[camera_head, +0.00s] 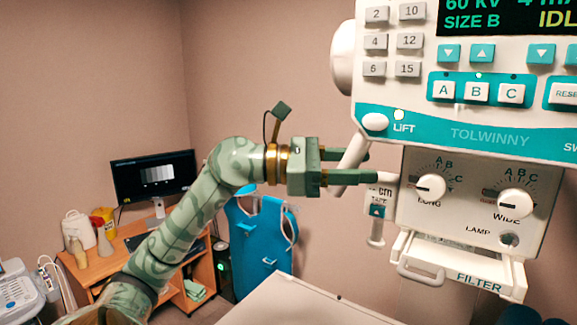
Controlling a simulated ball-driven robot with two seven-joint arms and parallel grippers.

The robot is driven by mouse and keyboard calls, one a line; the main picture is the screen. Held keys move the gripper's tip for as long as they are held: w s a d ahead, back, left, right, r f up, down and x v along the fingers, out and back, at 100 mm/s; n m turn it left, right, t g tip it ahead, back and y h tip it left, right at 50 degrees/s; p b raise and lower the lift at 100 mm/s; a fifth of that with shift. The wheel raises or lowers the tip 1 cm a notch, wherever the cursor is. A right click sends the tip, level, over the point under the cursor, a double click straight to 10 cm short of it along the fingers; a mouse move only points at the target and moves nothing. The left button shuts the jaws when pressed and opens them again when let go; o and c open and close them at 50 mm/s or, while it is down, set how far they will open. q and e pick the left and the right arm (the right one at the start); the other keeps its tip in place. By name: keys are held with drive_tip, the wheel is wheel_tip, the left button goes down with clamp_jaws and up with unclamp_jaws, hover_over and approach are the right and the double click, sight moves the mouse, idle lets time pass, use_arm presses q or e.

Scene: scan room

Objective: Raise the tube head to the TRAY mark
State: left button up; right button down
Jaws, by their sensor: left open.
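The tube head (455,150) fills the right side, with its control panel above and a collimator box with two knobs below. An oval white button (375,122) marked LIFT is at the panel's lower left. A pale slanted handle bar (357,148) projects from the head's left side. My left gripper (372,166), green, is open beside the head, its two fingers pointing right. The fingers overlap the handle bar in the picture; I cannot tell whether they touch it. No TRAY mark is readable here. My right gripper is out of view.
A tape unit (378,212) hangs left of the collimator. A filter holder (460,280) with a handle juts out below. A pale table top (300,303) lies beneath. A desk with a monitor (153,178) and a blue apron (262,245) stand behind my arm.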

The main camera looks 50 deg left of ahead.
use_arm(q)
drive_tip(key=b+v, duration=0.7)
drive_tip(key=v, duration=0.8)
drive_tip(key=shift+s+a+b, duration=0.25)
drive_tip(key=shift+s+b, duration=0.05)
